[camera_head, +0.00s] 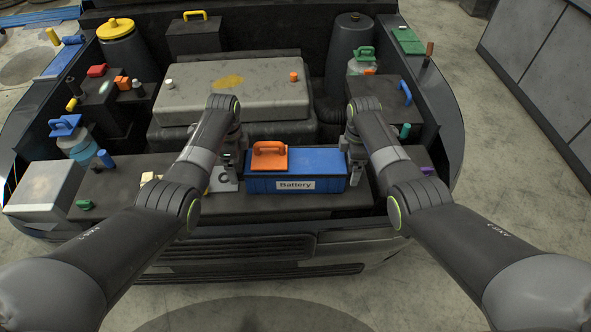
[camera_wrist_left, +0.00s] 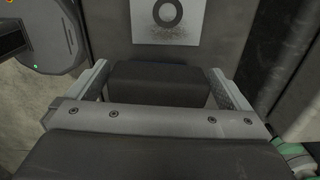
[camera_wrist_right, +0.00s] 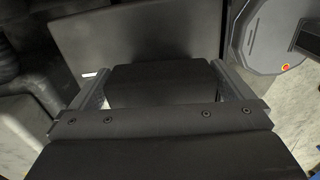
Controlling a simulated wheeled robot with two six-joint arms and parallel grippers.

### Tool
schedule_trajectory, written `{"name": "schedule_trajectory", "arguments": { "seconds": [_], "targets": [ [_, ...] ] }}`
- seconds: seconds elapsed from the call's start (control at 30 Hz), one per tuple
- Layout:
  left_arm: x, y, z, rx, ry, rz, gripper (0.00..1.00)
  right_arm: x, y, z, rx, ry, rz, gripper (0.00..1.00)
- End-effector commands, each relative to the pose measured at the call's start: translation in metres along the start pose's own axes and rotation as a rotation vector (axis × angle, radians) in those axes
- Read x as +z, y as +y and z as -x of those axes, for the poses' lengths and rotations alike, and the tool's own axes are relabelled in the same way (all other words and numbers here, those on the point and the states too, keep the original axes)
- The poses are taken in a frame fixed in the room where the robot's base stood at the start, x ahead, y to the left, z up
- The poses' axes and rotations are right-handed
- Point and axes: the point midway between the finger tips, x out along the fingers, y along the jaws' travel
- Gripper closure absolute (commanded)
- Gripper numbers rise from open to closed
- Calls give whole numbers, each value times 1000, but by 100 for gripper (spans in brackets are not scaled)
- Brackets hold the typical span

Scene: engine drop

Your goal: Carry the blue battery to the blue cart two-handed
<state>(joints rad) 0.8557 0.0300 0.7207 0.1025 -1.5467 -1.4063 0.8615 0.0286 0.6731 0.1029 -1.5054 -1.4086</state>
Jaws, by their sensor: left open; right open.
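The blue battery (camera_head: 325,168) sits upright on the dark front ledge of the engine bay, with an orange handle (camera_head: 268,156) on its top left and a "Battery" label in front. My left gripper (camera_head: 229,158) is open just off the battery's left end. My right gripper (camera_head: 354,155) is open by its right end; I cannot tell whether it touches. In the left wrist view the left gripper (camera_wrist_left: 160,85) shows no battery between its fingers. The right wrist view shows the right gripper (camera_wrist_right: 165,85) likewise. No blue cart is clearly seen; a blue slatted thing (camera_head: 35,18) shows at top left.
A large grey engine cover (camera_head: 235,90) lies behind the battery. A plate with a ring mark (camera_head: 222,180) lies left of it. A blue-capped reservoir (camera_head: 75,140) and a silver box (camera_head: 45,190) stand at the left. Grey cabinets (camera_head: 545,60) stand right; concrete floor between is clear.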

Motion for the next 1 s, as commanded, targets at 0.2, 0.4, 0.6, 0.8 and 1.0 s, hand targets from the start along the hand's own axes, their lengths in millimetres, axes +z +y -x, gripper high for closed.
{"name": "schedule_trajectory", "arguments": {
  "seconds": [0.2,0.4,0.6,0.8,1.0],
  "targets": [
    [0,0,-21,2,0,-1,0,-1,0,-20,-2,0,1,0],
    [0,0,-30,1,1,-1,0,0,0,-30,-1,1,1,0],
    [0,0,-33,0,1,-1,0,0,0,-33,1,1,1,0],
    [0,0,-33,0,1,-1,0,0,0,-33,0,1,1,0],
    [0,0,-32,0,0,-1,26,0,0,-32,0,0,1,26]
  ]
}}
